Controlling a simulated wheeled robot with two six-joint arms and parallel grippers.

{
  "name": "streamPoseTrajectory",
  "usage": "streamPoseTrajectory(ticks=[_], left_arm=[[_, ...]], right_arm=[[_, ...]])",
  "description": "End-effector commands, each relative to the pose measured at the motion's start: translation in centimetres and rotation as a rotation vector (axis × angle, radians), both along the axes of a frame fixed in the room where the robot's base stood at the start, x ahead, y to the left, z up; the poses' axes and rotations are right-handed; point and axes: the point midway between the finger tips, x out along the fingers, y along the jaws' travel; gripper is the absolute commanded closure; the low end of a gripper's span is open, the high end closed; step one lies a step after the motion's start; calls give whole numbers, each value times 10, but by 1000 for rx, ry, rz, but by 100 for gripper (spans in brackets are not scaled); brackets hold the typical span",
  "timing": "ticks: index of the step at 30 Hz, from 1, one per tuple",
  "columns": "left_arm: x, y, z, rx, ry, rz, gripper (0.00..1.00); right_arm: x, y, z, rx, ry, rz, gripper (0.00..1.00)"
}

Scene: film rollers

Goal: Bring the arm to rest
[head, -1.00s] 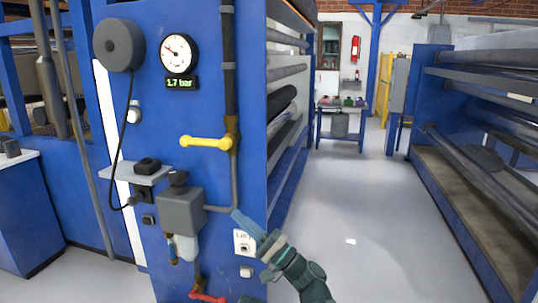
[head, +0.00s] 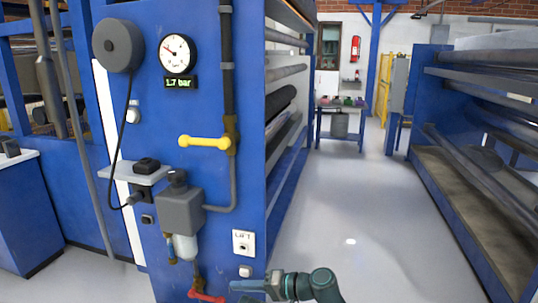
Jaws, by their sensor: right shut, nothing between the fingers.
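My right gripper (head: 246,286) is at the bottom of the head view, with its arm (head: 315,284) coming in from the lower right. Its fingers point left and are shut with nothing between them. The fingertips show just right of the red lever (head: 206,296) on the blue machine panel (head: 225,262); I cannot tell whether they touch it. My left gripper is not in view.
The panel carries a gauge (head: 177,53), a display (head: 181,83) reading 1.7 bar, a yellow lever (head: 205,142), a grey filter unit (head: 181,210) and a LIFT plate (head: 243,243). A roller rack (head: 480,130) stands right. The aisle floor (head: 370,200) is clear.

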Motion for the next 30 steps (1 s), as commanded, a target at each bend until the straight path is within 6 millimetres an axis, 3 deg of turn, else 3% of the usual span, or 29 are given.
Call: streamPoseTrajectory(ticks=[3, 9, 15, 23, 30], left_arm=[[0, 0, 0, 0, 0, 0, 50], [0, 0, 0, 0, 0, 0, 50], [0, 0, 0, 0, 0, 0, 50], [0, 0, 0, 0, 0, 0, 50], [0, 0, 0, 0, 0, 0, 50]], right_arm=[[-16, -31, -52, -261, 30, 21, 100], [-40, -107, -121, -682, 110, 30, 100], [-57, -173, -149, -970, 183, 14, 100], [-78, -244, -159, -1249, 268, -20, 100], [-97, -197, -160, -1311, 225, 118, 100]])
